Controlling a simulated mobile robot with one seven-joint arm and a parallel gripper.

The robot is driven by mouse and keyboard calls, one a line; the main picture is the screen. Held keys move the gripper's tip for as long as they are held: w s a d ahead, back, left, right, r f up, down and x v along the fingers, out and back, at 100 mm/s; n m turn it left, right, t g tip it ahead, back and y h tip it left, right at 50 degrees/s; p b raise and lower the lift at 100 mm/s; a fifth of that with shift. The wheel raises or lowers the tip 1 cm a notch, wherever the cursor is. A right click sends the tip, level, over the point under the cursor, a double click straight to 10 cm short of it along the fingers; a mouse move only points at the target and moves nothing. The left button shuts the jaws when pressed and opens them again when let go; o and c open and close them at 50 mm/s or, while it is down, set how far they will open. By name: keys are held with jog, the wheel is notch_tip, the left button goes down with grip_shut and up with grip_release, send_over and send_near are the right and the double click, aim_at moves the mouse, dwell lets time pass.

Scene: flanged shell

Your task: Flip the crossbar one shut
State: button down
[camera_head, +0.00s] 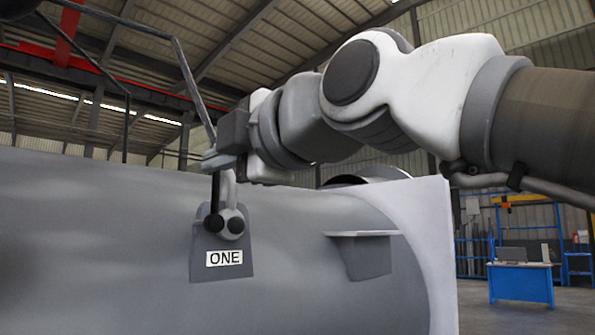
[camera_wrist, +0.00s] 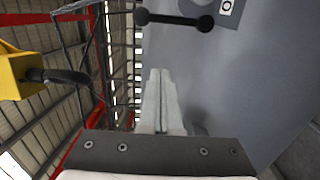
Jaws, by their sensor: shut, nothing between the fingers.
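A grey plate (camera_head: 222,263) with a white label ONE sits on the side of the large grey shell (camera_head: 110,240). Dark round knobs and a thin dark upright bar, the crossbar (camera_head: 215,192), show at the plate's upper part. In the wrist view the crossbar (camera_wrist: 175,20) is a dark bar with a ball at each end, beside the label at the top edge. My gripper (camera_head: 208,157) is at the upper end of the crossbar in the head view. In the wrist view its pale fingers (camera_wrist: 160,72) are together and empty, with a gap between them and the crossbar. Whether it touches anything cannot be told.
A grey ledge (camera_head: 365,250) juts from the shell to the right of the plate, before a pale flange (camera_head: 436,240). A thin dark rail rises behind my gripper. A yellow block with a dark hook (camera_wrist: 20,75) shows at left in the wrist view. A blue desk (camera_head: 520,283) stands far off.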

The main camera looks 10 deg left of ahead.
aim_at(220, 173)
jog(key=w+a+p, duration=0.3)
jog(key=w+a, duration=0.1)
jog(key=w, duration=0.5)
jog(key=shift+a, duration=0.15)
jog(key=shift+w+d+r+m+b, duration=0.1)
jog(key=shift+w+d+m+b, duration=0.35)
jog(key=shift+m, duration=0.55)
jog(key=w+d+f+m+g+b, duration=0.1)
jog(key=w+d+f+m+b, duration=0.4)
jog(key=m, duration=1.1)
jog(key=shift+w+f+b, duration=0.3)
jog(key=shift+w+b, duration=0.4)
jog(key=shift+w, duration=0.1)
